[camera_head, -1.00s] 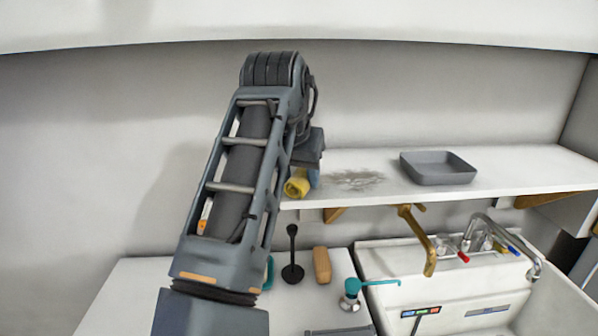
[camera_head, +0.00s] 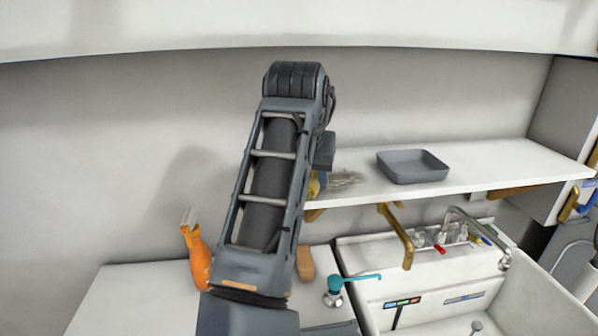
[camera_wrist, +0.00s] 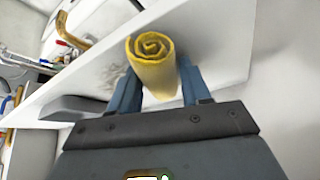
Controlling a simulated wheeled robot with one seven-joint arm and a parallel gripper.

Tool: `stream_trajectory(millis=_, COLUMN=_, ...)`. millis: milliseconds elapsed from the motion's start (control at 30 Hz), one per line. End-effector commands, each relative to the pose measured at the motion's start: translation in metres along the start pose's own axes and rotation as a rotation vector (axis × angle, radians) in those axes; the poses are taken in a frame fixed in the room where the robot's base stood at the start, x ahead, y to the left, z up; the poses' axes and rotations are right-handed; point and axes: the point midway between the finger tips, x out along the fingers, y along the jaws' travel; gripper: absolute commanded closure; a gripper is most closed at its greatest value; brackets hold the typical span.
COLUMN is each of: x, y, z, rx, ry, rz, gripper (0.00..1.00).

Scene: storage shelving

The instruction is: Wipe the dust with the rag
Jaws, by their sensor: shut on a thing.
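The rag is a rolled yellow cloth (camera_wrist: 152,68), held between the two fingers of my gripper (camera_wrist: 160,90) in the wrist view. In the head view only a sliver of the yellow rag (camera_head: 314,185) shows beside my arm, which hides most of my gripper. The dust is a grey smudge (camera_head: 343,180) on the white shelf (camera_head: 470,170), just right of the rag. The dust also shows faintly in the wrist view (camera_wrist: 113,82), left of the rag. I cannot tell whether the rag touches the shelf.
A grey tray (camera_head: 412,167) stands on the shelf right of the dust. The shelf's right part is clear.

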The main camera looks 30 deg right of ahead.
Motion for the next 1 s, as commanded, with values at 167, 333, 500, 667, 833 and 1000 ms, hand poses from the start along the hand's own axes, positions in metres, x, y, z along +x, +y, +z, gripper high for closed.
stream_trajectory(millis=167, x=0.004, y=0.013, z=-0.004, rx=0.001, ry=-0.001, rz=0.003, gripper=0.77)
stream_trajectory(millis=333, x=0.005, y=0.017, z=-0.005, rx=0.0, ry=-0.002, rz=0.003, gripper=0.77)
stream_trajectory(millis=500, x=0.006, y=0.028, z=-0.009, rx=0.001, ry=-0.004, rz=0.007, gripper=0.77)
stream_trajectory(millis=667, x=0.008, y=0.04, z=-0.014, rx=0.002, ry=-0.004, rz=0.006, gripper=0.77)
stream_trajectory(millis=833, x=0.01, y=0.048, z=-0.017, rx=0.001, ry=-0.005, rz=0.004, gripper=0.77)
stream_trajectory(millis=1000, x=0.01, y=0.052, z=-0.018, rx=0.001, ry=-0.004, rz=0.004, gripper=0.77)
